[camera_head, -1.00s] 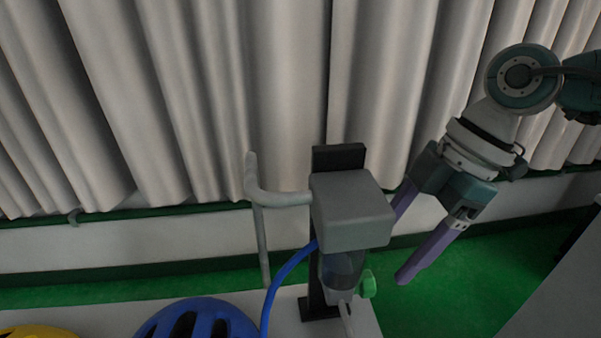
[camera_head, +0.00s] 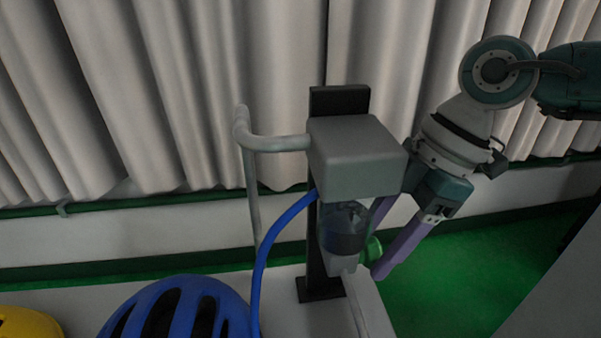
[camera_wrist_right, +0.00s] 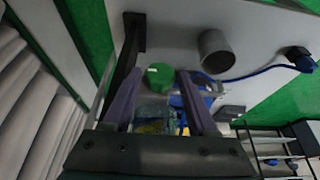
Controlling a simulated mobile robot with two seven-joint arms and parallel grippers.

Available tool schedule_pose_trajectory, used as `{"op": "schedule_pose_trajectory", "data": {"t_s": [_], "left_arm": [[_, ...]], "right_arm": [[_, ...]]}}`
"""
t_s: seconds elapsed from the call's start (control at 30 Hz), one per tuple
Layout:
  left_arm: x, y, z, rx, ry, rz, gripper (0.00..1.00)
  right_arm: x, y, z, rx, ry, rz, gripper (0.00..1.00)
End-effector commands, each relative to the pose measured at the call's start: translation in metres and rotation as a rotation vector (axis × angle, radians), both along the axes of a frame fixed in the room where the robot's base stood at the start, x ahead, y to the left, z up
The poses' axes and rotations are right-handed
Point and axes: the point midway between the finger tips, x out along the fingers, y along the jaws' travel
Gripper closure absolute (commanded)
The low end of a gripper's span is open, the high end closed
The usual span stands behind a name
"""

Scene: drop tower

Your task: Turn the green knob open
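The green knob (camera_head: 373,250) sits on the right side of the clear bowl (camera_head: 343,226) under the grey box (camera_head: 357,157) of the tower. In the right wrist view the green knob (camera_wrist_right: 159,75) lies between the tips of my two purple fingers. My right gripper (camera_head: 376,252) is open, reaching in from the right, with its near fingertip beside the knob in the head view. The far finger is partly hidden behind the tower. In the wrist view the right gripper (camera_wrist_right: 158,72) shows a gap on both sides of the knob. My left gripper is not in view.
A black post (camera_head: 318,250) backs the tower, with a grey bent pipe (camera_head: 275,143) on its left. A blue hose (camera_head: 266,255) runs down past a blue helmet (camera_head: 180,312); a yellow helmet (camera_head: 25,322) is at far left. A grey cylinder (camera_wrist_right: 216,51) stands near the knob in the wrist view.

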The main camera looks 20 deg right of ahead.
Motion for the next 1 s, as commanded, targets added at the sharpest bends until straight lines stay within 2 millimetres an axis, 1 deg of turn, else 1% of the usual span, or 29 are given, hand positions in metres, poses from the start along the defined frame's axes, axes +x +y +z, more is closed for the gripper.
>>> {"op": "schedule_pose_trajectory", "data": {"t_s": [0.03, 0.07, 0.4, 0.5, 0.77, 1.0], "left_arm": [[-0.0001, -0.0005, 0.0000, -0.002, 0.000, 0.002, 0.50], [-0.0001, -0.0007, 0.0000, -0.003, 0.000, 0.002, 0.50], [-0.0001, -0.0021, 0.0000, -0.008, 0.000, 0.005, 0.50], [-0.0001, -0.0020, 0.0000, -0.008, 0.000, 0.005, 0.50], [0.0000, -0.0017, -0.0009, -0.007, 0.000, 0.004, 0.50], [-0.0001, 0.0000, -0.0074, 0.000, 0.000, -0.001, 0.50]], "right_arm": [[0.0000, -0.0001, 0.0000, 0.000, 0.000, 0.000, 0.48], [0.0000, -0.0001, 0.0000, 0.000, 0.000, 0.000, 0.52], [0.0000, -0.0001, -0.0002, 0.000, 0.000, 0.000, 0.90], [-0.0002, -0.0002, -0.0002, 0.000, 0.000, 0.000, 1.00], [0.0005, -0.0004, -0.0005, 0.002, 0.013, -0.001, 1.00], [0.0033, -0.0002, -0.0017, 0.026, 0.105, -0.002, 1.00]]}}
